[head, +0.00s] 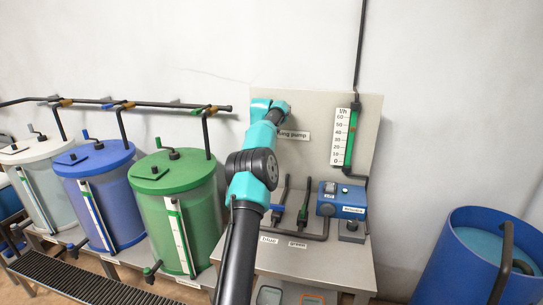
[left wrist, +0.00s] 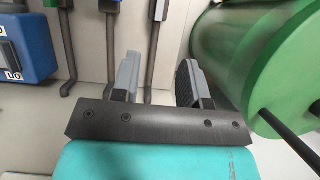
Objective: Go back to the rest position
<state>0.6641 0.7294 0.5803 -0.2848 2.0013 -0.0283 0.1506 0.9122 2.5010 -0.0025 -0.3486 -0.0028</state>
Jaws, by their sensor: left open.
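My left arm reaches up from the bottom middle of the head view, in front of the grey manifold board (head: 365,120). Its fingers are hidden behind its own wrist there. In the left wrist view my left gripper (left wrist: 158,78) has its two grey fingers well apart, with nothing between them. The green tank (left wrist: 285,65) is close on the right of that view, and a blue box (left wrist: 27,40) is at its left edge. In the head view the green tank (head: 178,205) stands left of my arm. My right gripper is in neither view.
A blue tank (head: 100,190) and a white tank (head: 35,185) stand further left, under a dark pipe (head: 150,105). The blue pump box (head: 342,200), dark valve pipes (head: 303,208) and a flow gauge (head: 345,137) are right of my arm. A blue barrel (head: 445,265) stands at far right.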

